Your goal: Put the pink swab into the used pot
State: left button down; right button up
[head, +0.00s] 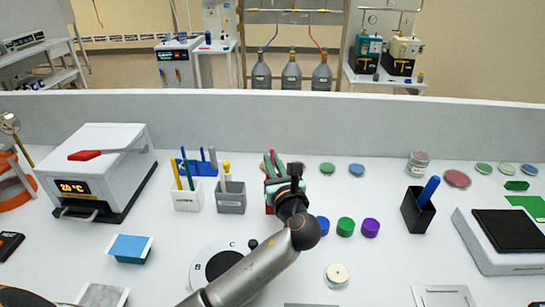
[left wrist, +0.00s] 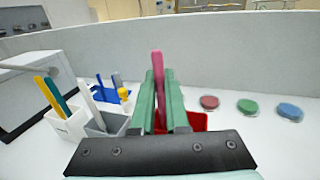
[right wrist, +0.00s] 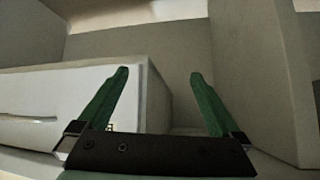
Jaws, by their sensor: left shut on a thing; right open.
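The pink swab (head: 272,157) stands upright between the green fingers of my left gripper (head: 277,183). In the left wrist view the pink swab (left wrist: 158,75) rises from between the shut fingertips (left wrist: 160,95). A red pot (left wrist: 193,122) is right at these fingers, partly hidden by them; a sliver of the red pot (head: 268,209) shows beside the gripper in the head view. I cannot tell whether the swab's lower end is inside it. A white pot (head: 187,198) and a grey pot (head: 231,201) stand to its left. My right gripper (right wrist: 158,85) is open and empty.
Coloured lids, including a green one (head: 345,227), lie to the right of my left gripper. A black cup (head: 418,211) with a blue stick stands further right.

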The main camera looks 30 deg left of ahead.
aim_at(273, 150)
pick_arm(q)
jog(key=shift+f, duration=0.65)
dwell(0.5)
dwell(0.4)
jog(key=c, duration=0.8)
grip_release()
jog(key=shift+c, duration=0.2)
notch_tip(273, 150, up, 2)
jog(key=p, duration=0.3)
jog(key=shift+r, duration=0.25)
jog(key=shift+r+p, duration=0.4)
jog(key=shift+r, duration=2.85)
jog(key=shift+s, duration=0.1)
